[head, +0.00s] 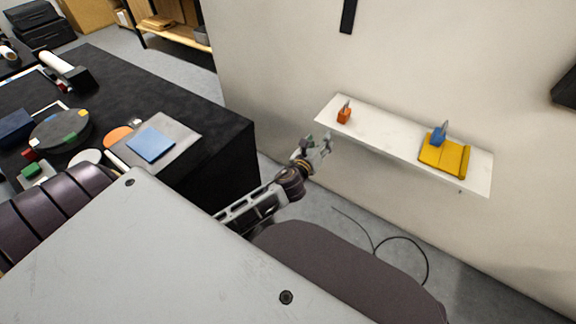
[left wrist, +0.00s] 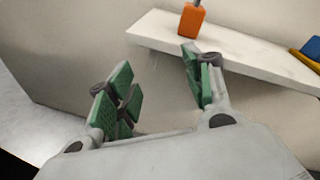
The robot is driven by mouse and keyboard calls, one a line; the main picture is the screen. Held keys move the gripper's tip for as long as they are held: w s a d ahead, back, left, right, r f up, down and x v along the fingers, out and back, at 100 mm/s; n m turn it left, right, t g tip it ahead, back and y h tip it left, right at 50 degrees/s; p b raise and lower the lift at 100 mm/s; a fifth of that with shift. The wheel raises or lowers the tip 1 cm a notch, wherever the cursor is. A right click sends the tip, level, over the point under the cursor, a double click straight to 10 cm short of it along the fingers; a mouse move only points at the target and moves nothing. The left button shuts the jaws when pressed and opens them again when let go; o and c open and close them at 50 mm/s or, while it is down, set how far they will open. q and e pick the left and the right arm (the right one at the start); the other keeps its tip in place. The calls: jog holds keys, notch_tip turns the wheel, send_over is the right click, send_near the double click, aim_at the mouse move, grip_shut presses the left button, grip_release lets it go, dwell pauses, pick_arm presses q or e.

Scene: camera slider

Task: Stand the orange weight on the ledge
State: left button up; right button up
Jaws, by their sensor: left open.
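The orange weight (head: 344,116) stands upright near the left end of the white ledge (head: 385,133) on the wall. It also shows in the left wrist view (left wrist: 191,21), with its thin upper part cut off by the frame's top edge. My left gripper (head: 320,146) is open and empty, just off the ledge's left front edge and apart from the weight. In the left wrist view its green-padded fingers (left wrist: 160,90) are spread, with the ledge (left wrist: 235,48) behind them. My right gripper is not in view.
A blue weight (head: 438,137) and a yellow block (head: 445,157) are at the ledge's right part. A black table (head: 205,112) with a blue square, discs and tools stands at the left. A cable (head: 374,248) lies on the floor below the ledge.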

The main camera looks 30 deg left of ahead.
pick_arm(q)
jog(key=s+a+f+n+g, duration=0.1)
jog(key=s+f+n+g, duration=0.6)
jog(key=s+f+n, duration=0.6)
jog(key=s+d+f+n+g+h, duration=0.1)
jog(key=s+d+f+n+g, duration=0.2)
jog(key=s+f+n, duration=0.2)
jog(key=s+d+f+n+g+h, duration=0.1)
jog(key=s+d+f+n+g, duration=0.2)
jog(key=s+n, duration=0.6)
notch_tip(320, 180, down, 3)
jog(key=shift+s+r+g, duration=0.15)
jog(key=shift+s+g, duration=0.45)
jog(key=shift+s, duration=0.2)
